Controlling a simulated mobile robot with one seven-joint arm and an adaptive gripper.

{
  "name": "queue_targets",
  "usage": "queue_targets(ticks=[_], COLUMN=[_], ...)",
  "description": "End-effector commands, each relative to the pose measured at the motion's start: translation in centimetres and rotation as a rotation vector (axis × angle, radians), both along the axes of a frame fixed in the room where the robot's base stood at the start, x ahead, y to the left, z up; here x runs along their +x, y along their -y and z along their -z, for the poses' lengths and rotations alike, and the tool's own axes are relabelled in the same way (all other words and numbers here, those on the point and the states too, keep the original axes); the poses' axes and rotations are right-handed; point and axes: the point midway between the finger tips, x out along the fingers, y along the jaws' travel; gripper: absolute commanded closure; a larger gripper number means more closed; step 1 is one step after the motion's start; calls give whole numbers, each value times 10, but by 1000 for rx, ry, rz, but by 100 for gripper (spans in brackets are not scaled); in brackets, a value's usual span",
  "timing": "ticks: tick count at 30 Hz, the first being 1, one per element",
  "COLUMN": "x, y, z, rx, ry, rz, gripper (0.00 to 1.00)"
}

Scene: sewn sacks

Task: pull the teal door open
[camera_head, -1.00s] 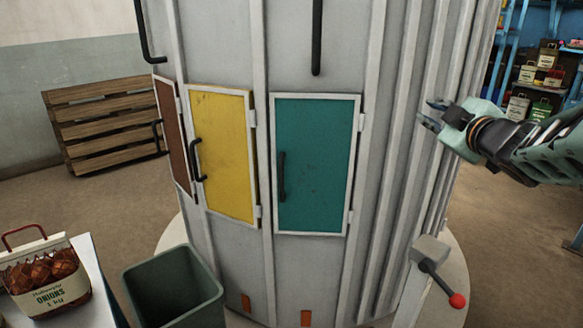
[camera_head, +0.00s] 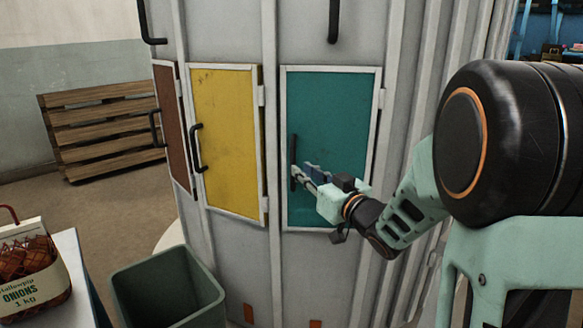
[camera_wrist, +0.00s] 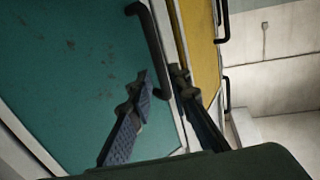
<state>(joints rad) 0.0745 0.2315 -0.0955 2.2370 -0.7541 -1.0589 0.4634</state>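The teal door (camera_head: 335,110) sits flush in its white frame on the grey cabinet and looks shut. Its black vertical handle (camera_head: 294,150) is on the door's left side. My gripper (camera_head: 302,170) is at the lower part of this handle. In the wrist view the handle (camera_wrist: 150,35) runs down between my two fingertips (camera_wrist: 161,78), one finger on each side. The fingertips are close to the bar; whether they press on it cannot be told.
A yellow door (camera_head: 225,130) with its own black handle and a brown door (camera_head: 172,120) are to the left. A green bin (camera_head: 165,290) and a table (camera_head: 75,270) with an onion sack (camera_head: 30,275) stand at the lower left. A wooden pallet (camera_head: 100,125) leans behind.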

Motion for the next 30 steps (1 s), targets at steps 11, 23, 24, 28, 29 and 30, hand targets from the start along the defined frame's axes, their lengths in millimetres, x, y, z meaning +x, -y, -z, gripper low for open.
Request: queue_targets(ticks=[11,23,24,28,29,30], x=[49,53,53,53,53,53], y=[-25,-27,-27,-27,-26,-26], z=[1,0,0,0,0,0], rx=[-1,-1,-1,-1,-1,-1], ry=[0,0,0,0,0,0], rz=[1,2,2,2,2,2], gripper=[82,86,90,100,100,100])
